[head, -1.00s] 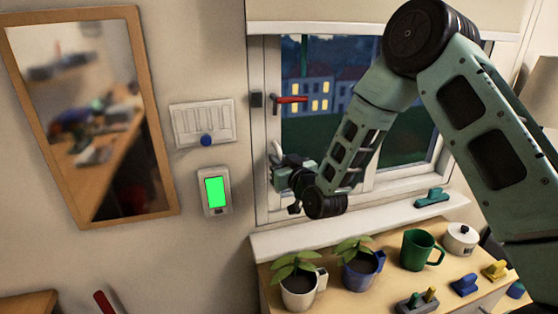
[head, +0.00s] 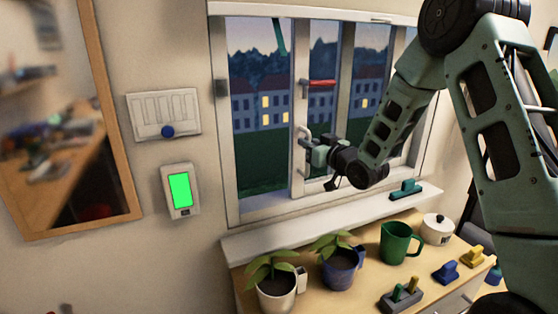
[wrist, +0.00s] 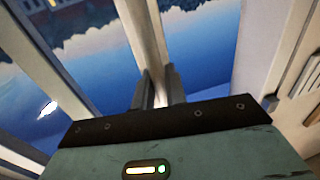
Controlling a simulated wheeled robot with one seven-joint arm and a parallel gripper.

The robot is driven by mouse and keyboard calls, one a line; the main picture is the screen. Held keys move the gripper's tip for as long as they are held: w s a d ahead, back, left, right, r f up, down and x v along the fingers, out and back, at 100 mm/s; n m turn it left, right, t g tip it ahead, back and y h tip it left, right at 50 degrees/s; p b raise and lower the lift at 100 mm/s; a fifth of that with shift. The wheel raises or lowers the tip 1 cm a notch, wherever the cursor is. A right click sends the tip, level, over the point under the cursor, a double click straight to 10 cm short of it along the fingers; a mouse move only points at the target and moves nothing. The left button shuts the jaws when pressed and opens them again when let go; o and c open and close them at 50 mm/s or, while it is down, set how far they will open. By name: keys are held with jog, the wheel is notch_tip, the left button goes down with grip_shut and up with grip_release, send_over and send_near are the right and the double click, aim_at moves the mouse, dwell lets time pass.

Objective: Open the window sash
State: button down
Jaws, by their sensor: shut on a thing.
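The white-framed window sash (head: 301,115) stands slid to the right, with a wide opening between its left upright and the left window frame (head: 221,150). A red lever (head: 321,83) on the sash lies level. A white pull handle (head: 301,134) sits below it on the same upright. My gripper (head: 306,144) is shut on this pull handle. In the wrist view, my dark fingers (wrist: 156,88) close around the pale handle bar (wrist: 150,40), hiding part of it.
The sill (head: 320,225) runs below the window, with a green-blue tool (head: 405,189) on it. Plants, a green mug (head: 396,242) and blocks crowd the counter below. A switch panel (head: 165,115) and a green-lit device (head: 180,190) are on the left wall.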

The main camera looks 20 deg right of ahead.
jog(key=d+b, duration=0.1)
jog(key=d, duration=0.8)
jog(key=shift+b, duration=0.35)
jog(key=shift+d, duration=0.1)
jog(key=c, duration=1.5)
grip_release()
jog(key=s+d+b, duration=0.3)
jog(key=s+b, duration=0.2)
jog(key=s, duration=1.2)
jog(key=shift+d, duration=0.15)
